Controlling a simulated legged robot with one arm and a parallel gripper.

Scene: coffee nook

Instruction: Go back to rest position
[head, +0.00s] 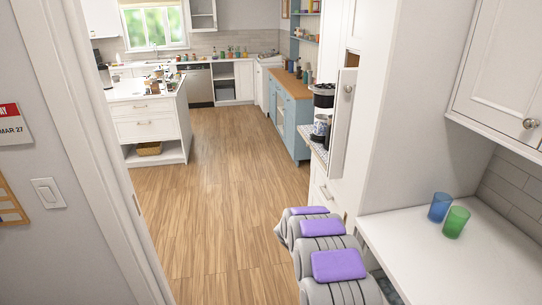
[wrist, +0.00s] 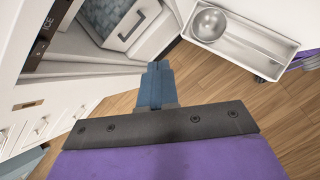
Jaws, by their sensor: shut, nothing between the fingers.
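My gripper (wrist: 157,72) shows in the wrist view as blue-grey fingers closed together, with nothing between them. It points over the wooden floor, between a white ice unit at the left and a shallow white tray or drawer at the upper right. In the head view, my arm's grey links with purple pads show at the bottom right of centre, beside the white counter (head: 440,265). The gripper cannot be made out there.
The ice unit (wrist: 45,45) has an open bin (wrist: 120,18) of ice-like pieces. The tray (wrist: 262,42) holds a round metal piece (wrist: 209,22). A blue cup (head: 439,207) and green cup (head: 456,222) stand on the counter. A cabinet door (head: 344,125) stands open. Floor (head: 210,190) is clear.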

